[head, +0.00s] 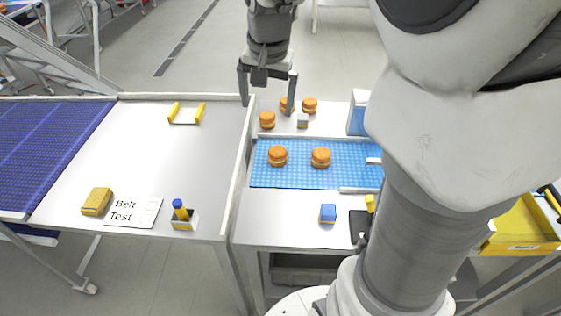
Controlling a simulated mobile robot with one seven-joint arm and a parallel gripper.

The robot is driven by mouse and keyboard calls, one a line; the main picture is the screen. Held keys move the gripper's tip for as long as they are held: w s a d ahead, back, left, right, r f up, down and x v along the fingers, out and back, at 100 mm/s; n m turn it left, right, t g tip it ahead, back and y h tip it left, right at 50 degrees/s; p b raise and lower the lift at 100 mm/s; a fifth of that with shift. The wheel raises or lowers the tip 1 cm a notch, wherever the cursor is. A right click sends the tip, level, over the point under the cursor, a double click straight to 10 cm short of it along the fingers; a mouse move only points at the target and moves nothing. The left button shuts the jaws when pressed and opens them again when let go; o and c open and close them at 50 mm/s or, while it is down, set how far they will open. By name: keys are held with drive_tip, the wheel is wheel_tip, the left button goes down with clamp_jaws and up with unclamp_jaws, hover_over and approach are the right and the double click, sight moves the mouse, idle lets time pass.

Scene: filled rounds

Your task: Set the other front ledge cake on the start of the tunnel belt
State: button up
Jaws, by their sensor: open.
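Several round orange filled cakes are in the head view. Two cakes, one left (278,156) and one right (321,157), sit on a light-blue gridded belt-like surface (300,180). Three more, at left (267,119), middle (283,103) and right (309,105), sit on the white surface behind it. My gripper (269,107) is open, fingers pointing down, above or near this back group. Its right finger partly covers the middle cake. No cake shows held between the fingers. My arm hides the right end of the light-blue surface; no tunnel opening is clearly visible.
A grey cube (302,121) stands near the back cakes. A raised white divider (243,160) separates the left table, which holds a yellow block (96,201) and a "Belt Test" card (132,212). A dark-blue belt (50,150) lies far left. A blue cube (328,213) sits in front.

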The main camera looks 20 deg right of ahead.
drive_tip(key=s+a+n+t, duration=0.1)
drive_tip(key=s+a+n, duration=0.1)
drive_tip(key=s, duration=0.7)
drive_tip(key=s+a+r+n+t, duration=0.1)
drive_tip(key=s+n, duration=0.4)
drive_tip(key=s, duration=0.5)
drive_tip(key=shift+s+a+t, duration=0.2)
drive_tip(key=shift+a+t, duration=0.2)
drive_tip(key=shift+a, duration=0.45)
drive_tip(key=shift+r, duration=0.1)
